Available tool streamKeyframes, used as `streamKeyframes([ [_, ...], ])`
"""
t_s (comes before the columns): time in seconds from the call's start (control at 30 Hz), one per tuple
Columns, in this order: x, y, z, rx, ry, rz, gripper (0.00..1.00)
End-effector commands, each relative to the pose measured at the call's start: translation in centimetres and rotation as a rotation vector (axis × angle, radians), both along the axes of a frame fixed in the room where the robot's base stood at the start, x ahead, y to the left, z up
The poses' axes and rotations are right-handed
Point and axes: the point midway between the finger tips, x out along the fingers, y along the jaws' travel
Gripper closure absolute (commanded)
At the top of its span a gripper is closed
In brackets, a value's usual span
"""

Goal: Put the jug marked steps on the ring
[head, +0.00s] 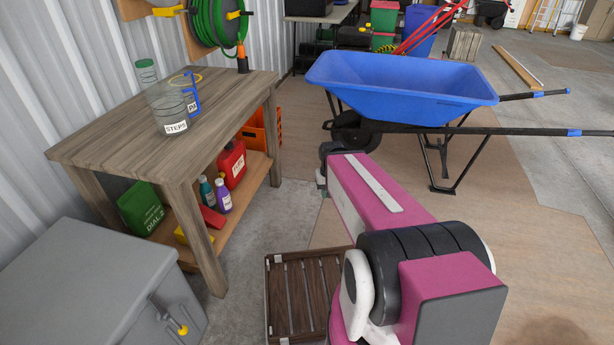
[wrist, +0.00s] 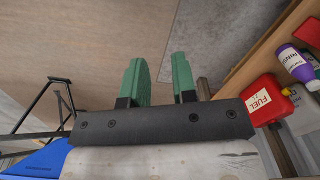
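The clear jug marked STEPS (head: 165,108) stands upright on the wooden workbench (head: 110,148), its white label facing me. A second clear jug with a blue handle (head: 196,97) stands close behind it to the right; its label is partly hidden. A thin yellow ring (head: 199,76) shows on the bench top behind the jugs, partly hidden by them. My gripper shows in the wrist view (wrist: 160,78) with its two green fingers apart and nothing between them. It is off to the right of the bench, away from the jugs, mostly hidden in the head view.
The lower shelf holds a red fuel can (head: 231,165), bottles and a green box (head: 140,207). A blue wheelbarrow (head: 400,88) stands right, a grey cabinet (head: 85,285) front left, a slatted crate (head: 298,298) on the floor.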

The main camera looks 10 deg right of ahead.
Motion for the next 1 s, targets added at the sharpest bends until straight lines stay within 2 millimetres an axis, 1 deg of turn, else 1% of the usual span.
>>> streamKeyframes([
  [0.1,-0.1,-0.1,0.0,-0.006,0.003,0.007,0.74],
  [0.2,0.2,0.3,0.1,0.008,-0.005,-0.007,0.74],
  [0.27,0.8,1.1,0.2,0.036,-0.019,-0.033,0.74],
  [0.37,2.3,3.6,0.9,0.126,-0.055,-0.120,0.74],
  [0.47,4.6,7.3,2.3,0.267,-0.095,-0.255,0.74],
  [0.53,6.2,10.3,3.7,0.386,-0.111,-0.370,0.74],
  [0.67,9.3,16.1,7.1,0.634,-0.101,-0.600,0.74],
  [0.7,10.3,17.8,8.5,0.715,-0.085,-0.675,0.74],
  [0.77,11.5,20.4,10.5,0.836,-0.047,-0.786,0.74],
  [0.8,12.4,22.0,12.0,0.918,-0.013,-0.862,0.74],
  [0.87,13.5,24.3,14.2,1.036,0.052,-0.972,0.74],
  [0.9,14.2,25.8,15.8,1.112,0.104,-1.045,0.74],
  [0.97,15.2,27.9,18.2,1.226,0.197,-1.152,0.74],
  [1.0,15.7,29.2,19.8,1.294,0.266,-1.221,0.74],
])
